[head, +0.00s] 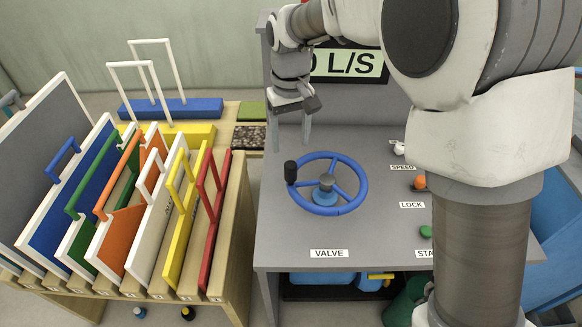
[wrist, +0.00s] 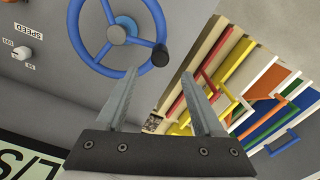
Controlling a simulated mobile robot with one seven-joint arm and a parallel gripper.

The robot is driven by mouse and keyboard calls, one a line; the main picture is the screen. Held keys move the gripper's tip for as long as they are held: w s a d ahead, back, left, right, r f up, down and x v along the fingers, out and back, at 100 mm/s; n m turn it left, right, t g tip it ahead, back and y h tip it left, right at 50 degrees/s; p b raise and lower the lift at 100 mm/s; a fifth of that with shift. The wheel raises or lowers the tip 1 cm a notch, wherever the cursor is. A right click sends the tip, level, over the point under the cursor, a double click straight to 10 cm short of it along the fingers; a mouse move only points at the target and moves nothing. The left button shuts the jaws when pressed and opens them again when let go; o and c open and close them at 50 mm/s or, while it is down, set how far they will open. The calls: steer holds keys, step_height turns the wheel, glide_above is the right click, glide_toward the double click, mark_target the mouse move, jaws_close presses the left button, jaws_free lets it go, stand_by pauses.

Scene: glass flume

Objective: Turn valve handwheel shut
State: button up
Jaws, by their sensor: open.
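The blue valve handwheel (head: 351,203) lies flat on the grey console, behind the label VALVE (head: 329,254). It has a blue hub and spokes, and a black crank knob (head: 290,172) stands up at its left rim. My gripper (head: 291,142) is open and empty, above the console near the knob and the far left of the wheel. In the wrist view, the wheel (wrist: 97,63) and knob (wrist: 160,54) lie beyond the open fingers (wrist: 160,82). The fingers appear apart from the wheel and the knob.
A white SPEED knob (head: 399,148), an orange LOCK knob (head: 419,183) and a green button (head: 426,231) sit on the console's right. A display (head: 350,64) stands behind. A rack (head: 236,210) of coloured handled panels stands left of the console. The console around the wheel is clear.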

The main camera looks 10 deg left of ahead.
mark_target(291, 164)
step_height(291, 164, down, 10)
stand_by(0.3)
jaws_close()
stand_by(0.4)
stand_by(1.0)
